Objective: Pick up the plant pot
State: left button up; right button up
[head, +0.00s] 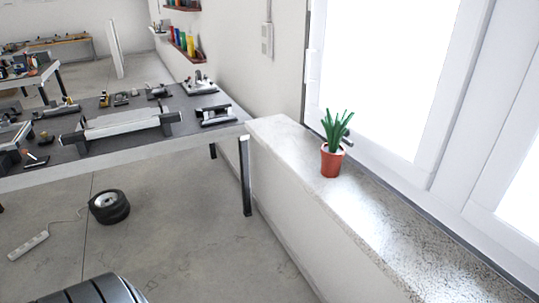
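The plant pot (331,161) is a small terracotta-red pot with an upright green spiky plant (336,128) in it. It stands upright on a grey speckled window sill (366,215), close to the window frame. No part of either gripper shows in the head view, so nothing is seen touching the pot.
A dark workbench (225,128) with several tools stands left of the sill. A window (395,70) with a handle is right behind the pot. A wheel (109,206) and a power strip (28,246) lie on the floor. The sill's near stretch is clear.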

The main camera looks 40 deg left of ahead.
aim_at(332, 153)
jog(key=u, duration=0.9)
